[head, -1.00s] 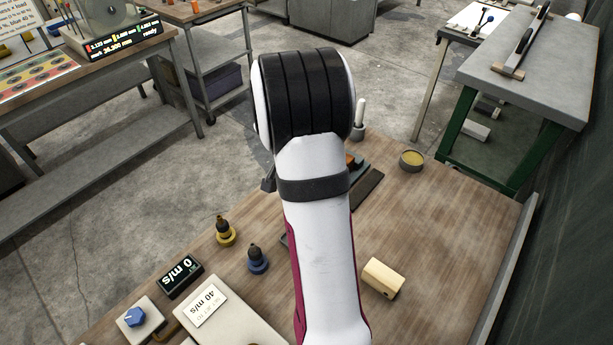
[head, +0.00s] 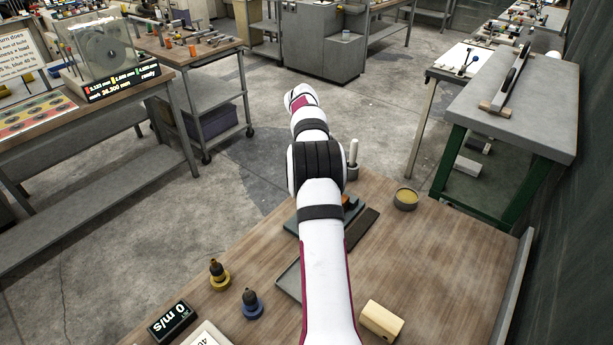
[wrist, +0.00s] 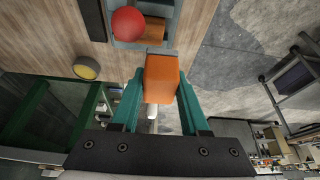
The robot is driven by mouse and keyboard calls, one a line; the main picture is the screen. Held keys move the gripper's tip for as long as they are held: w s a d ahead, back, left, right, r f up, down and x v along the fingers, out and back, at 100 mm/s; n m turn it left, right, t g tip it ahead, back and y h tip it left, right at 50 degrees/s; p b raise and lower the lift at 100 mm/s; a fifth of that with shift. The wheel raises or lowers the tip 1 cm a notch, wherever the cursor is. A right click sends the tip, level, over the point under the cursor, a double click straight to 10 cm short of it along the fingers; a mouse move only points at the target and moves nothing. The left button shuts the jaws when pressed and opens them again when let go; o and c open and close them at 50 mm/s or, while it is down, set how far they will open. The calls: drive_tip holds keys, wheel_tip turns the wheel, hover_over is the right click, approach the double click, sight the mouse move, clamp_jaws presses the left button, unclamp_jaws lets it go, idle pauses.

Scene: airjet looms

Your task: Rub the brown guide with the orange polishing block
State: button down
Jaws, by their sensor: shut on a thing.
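In the wrist view my gripper (wrist: 160,76) has teal fingers shut on the orange polishing block (wrist: 161,82). A grey strip shows at the block's far end. Just beyond it in the picture is a brown piece (wrist: 155,31), seemingly the guide, on a grey-teal plate beside a red ball (wrist: 128,23). I cannot tell whether the block touches the brown piece. In the head view my arm hides the gripper and block. Part of the teal plate (head: 291,223) and a small orange-brown piece (head: 346,200) show beside the arm.
On the wooden bench (head: 430,265) stand a tin of yellow paste (head: 405,199), a dark flat strip (head: 362,229), a white-topped cylinder (head: 353,158), a cream block (head: 381,320), and yellow (head: 218,275) and blue (head: 251,304) bottles. The bench's right part is mostly clear.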

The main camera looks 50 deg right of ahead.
drive_tip(key=shift+s+d+r, duration=0.25)
drive_tip(key=shift+d, duration=0.2)
drive_tip(key=shift+f, duration=4)
drive_tip(key=shift+s+f, duration=0.1)
drive_tip(key=shift+s, duration=3.35)
drive_tip(key=shift+w, duration=3.45)
drive_tip(key=shift+r, duration=4.15)
